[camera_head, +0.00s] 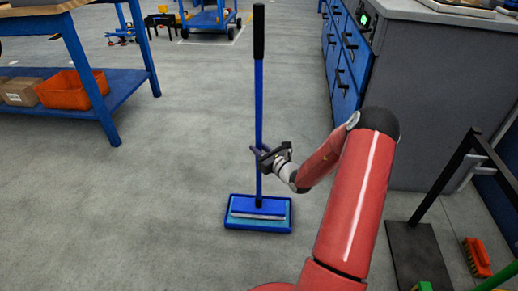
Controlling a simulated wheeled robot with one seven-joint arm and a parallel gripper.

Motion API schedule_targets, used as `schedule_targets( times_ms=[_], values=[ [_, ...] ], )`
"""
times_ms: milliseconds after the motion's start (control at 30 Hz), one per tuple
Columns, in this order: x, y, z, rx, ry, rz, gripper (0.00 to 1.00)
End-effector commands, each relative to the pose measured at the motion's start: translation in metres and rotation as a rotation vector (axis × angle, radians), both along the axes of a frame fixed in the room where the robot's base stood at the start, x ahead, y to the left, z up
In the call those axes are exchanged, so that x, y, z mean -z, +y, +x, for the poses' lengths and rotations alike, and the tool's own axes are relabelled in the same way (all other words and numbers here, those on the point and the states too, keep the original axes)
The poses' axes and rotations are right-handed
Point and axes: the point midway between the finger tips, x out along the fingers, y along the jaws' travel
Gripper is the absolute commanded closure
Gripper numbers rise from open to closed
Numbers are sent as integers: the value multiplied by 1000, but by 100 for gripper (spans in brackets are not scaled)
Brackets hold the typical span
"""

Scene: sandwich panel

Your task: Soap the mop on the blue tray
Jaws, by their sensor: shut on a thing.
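The mop (259,103) stands upright in the middle of the head view, with a blue pole, a black grip at the top and a flat head at the bottom. My gripper (263,154) is shut on the lower half of the mop's pole, coming from the right. The mop head (258,207) sits over the blue tray (285,226), which lies on the floor. The head appears to lie within the tray's rim, but I cannot tell whether it touches the bottom. Any soap in the tray cannot be made out.
A blue workbench (128,92) with an orange bin (71,92) stands on the left. Blue drawers (343,65) under a grey counter stand at the back right. A dark stand (420,250) and an orange brush (477,257) are at the lower right. The floor around the tray is clear.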

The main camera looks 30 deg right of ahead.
Motion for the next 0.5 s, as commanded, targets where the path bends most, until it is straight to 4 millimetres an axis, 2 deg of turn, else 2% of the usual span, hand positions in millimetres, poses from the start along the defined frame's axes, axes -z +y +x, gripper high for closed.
schedule_targets(
  times_ms=[500],
  values=[
    [-6,0,0,0,-3,0,100]
  ],
)
